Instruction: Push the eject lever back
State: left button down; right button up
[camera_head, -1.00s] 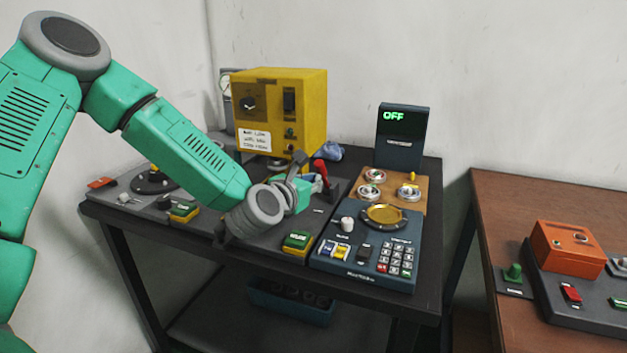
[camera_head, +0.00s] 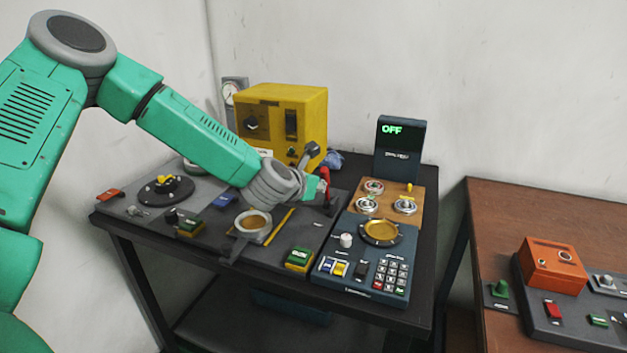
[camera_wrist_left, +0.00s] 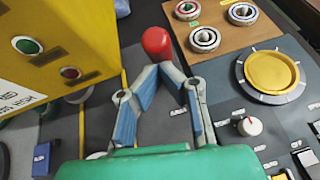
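The eject lever is most likely the red-topped lever (camera_head: 325,177) at the back right of the grey panel, beside the yellow box. Its round red knob also shows in the left wrist view (camera_wrist_left: 157,42), just ahead of my left fingertips. My left gripper (camera_head: 318,187) is at the lever's left side; its fingers (camera_wrist_left: 158,68) meet closely at the tips and look shut. I see nothing held between them. The lever's stem is hidden in the wrist view, so contact is unclear. My right gripper is not in view.
The yellow box (camera_head: 285,112) stands behind my left wrist. A keypad unit (camera_head: 365,262) with a gold dish (camera_head: 381,233) lies to the right, with a wooden board of bearing rings (camera_head: 392,192) behind it. A round cup (camera_head: 253,223) stands in front of my wrist.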

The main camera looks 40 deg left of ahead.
aim_at(322, 168)
pick_arm(q)
jog(key=w+r+g+p, duration=0.2)
jog(key=p, duration=0.3)
jog(key=shift+w+a+r+h, duration=0.1)
jog(key=shift+w+r+h, duration=0.05)
jog(key=shift+w+h, duration=0.15)
jog(key=shift+w+g+p, duration=0.25)
jog(key=shift+g+p, duration=0.1)
jog(key=shift+g, duration=0.15)
jog(key=shift+w+a, duration=0.15)
jog(key=shift+w, duration=0.45)
jog(key=shift+w+a, duration=0.35)
jog(key=shift+w, duration=0.35)
jog(key=shift+w+r, duration=0.15)
jog(key=shift+r, duration=0.05)
jog(key=shift+a, duration=0.1)
